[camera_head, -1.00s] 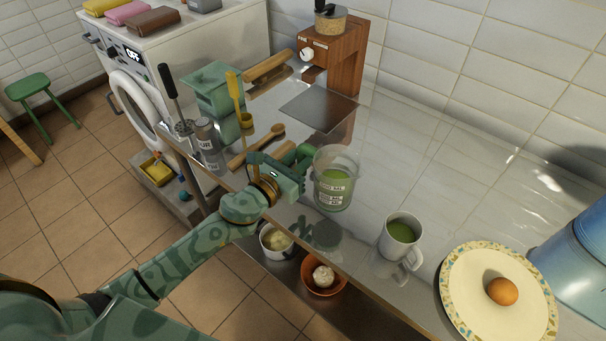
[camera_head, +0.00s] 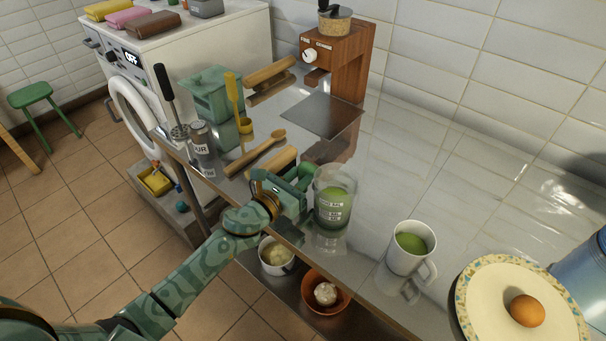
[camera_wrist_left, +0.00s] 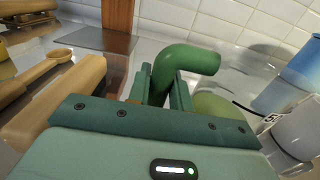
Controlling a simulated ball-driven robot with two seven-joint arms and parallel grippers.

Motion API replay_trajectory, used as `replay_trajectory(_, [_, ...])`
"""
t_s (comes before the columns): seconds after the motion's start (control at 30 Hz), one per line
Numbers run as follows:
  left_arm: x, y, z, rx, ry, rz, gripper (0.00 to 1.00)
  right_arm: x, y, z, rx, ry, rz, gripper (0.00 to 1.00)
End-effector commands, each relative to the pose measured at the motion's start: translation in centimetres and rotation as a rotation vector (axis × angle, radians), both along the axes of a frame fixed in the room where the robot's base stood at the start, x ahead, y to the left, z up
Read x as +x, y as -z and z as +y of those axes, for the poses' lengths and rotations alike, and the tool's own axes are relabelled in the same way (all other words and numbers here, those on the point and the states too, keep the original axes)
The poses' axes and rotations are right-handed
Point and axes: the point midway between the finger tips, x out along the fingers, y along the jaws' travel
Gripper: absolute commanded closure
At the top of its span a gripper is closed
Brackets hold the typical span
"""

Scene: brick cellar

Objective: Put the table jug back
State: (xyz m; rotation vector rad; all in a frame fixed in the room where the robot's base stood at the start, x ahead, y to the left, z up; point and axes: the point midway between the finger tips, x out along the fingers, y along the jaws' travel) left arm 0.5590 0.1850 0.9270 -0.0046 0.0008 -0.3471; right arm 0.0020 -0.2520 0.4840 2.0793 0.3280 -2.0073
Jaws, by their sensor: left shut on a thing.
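The table jug (camera_head: 332,212) is a clear measuring jug with printed labels and green contents. In the head view it is upright, at or just above the steel worktop (camera_head: 375,175) near its front edge; I cannot tell whether its base touches. My left gripper (camera_head: 304,180) is to its left, shut on its green curved handle (camera_wrist_left: 190,62), which shows between the fingers in the left wrist view. The jug's body is mostly hidden there. My right gripper is in neither view.
Right of the jug stands a white mug (camera_head: 407,258) with green contents, then a plate (camera_head: 487,310) with an egg (camera_head: 527,311). Left are a wooden spoon (camera_head: 252,155), a shaker (camera_head: 201,142) and a green canister (camera_head: 215,95). Bowls sit on the shelf below.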

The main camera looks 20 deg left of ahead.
Motion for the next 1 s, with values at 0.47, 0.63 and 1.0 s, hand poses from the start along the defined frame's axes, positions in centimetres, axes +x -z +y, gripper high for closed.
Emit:
replay_trajectory(0.47, [0.0,-0.3,0.0,0.000,0.000,0.000,0.57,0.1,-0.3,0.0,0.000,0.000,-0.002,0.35])
replay_trajectory(0.63, [-2.7,0.0,1.0,0.001,0.000,0.004,0.57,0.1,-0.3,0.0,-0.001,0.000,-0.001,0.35])
replay_trajectory(1.0, [-10.1,0.1,3.6,-0.001,0.000,0.004,0.57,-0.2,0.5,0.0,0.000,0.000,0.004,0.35])
